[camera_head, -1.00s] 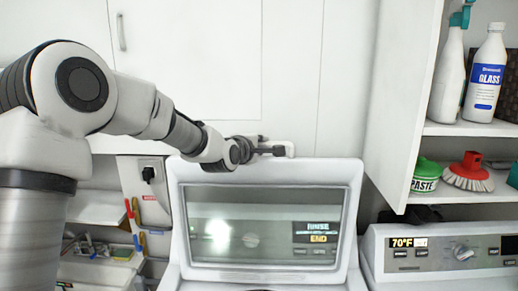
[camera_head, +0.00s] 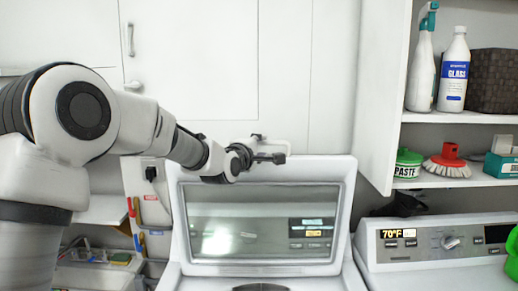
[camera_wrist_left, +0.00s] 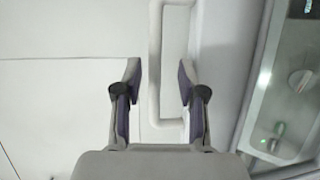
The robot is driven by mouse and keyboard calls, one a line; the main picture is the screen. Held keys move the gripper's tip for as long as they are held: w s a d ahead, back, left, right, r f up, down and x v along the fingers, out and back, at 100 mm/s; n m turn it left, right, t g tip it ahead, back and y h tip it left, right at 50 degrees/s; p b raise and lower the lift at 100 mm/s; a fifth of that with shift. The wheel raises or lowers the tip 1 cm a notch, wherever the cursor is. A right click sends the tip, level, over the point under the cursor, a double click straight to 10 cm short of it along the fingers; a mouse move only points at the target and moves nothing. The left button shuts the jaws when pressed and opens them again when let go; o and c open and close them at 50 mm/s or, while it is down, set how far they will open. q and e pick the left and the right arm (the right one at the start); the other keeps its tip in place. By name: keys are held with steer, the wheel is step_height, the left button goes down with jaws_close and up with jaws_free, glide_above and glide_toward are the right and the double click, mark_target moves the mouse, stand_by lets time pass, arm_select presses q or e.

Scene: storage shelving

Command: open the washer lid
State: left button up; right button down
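The washer lid (camera_head: 180,235) stands raised in the head view, a white frame around a dark glass window. A white loop handle (camera_head: 288,147) sticks up at its top edge; it also shows in the left wrist view (camera_wrist_left: 154,60). My left gripper (camera_head: 272,158) is at the lid's top edge by this handle. In the left wrist view, its two fingers (camera_wrist_left: 160,78) are apart, with the handle's bar between them and no clear contact. Part of the dark washer opening (camera_head: 262,287) shows below the lid. My right gripper is not in view.
A second machine with a control panel (camera_head: 440,243) stands at the right. A green object (camera_head: 512,258) is at the right edge.

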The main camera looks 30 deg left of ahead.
arm_select(q)
steer(key=s, duration=0.7)
steer(key=shift+d+r, duration=0.15)
steer(key=shift+d, duration=0.05)
steer(key=shift+s, duration=0.15)
